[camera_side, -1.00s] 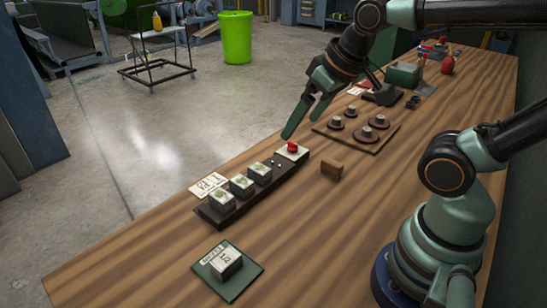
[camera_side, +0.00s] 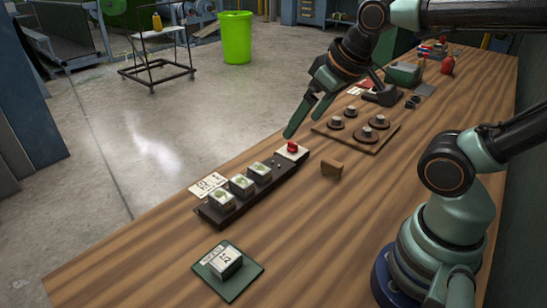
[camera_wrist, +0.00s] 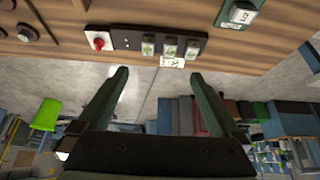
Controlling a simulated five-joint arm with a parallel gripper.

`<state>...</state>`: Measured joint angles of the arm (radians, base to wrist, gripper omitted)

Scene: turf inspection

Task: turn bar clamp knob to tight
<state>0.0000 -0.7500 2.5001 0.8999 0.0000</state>
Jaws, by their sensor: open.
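A red knob (camera_side: 292,147) sits on a white plate at the far end of a long dark bar-shaped base (camera_side: 283,178). I take it for the clamp knob; no readable marking confirms this. It also shows in the wrist view (camera_wrist: 98,43), left of the space between my fingers. My gripper (camera_side: 303,125) is open and empty, fingers apart and pointing down. In the side view one fingertip appears just above and behind the red knob; contact cannot be made out. The wrist view shows both fingers (camera_wrist: 160,75) spread, with nothing between them.
Several white-and-green blocks (camera_side: 241,185) stand along the dark base, with a paper label (camera_side: 208,184) beside it. A small brown block (camera_side: 331,169) is right of it. A board with round knobs (camera_side: 353,138) lies beyond. A green plate (camera_side: 214,267) is nearer. Bare wood lies between.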

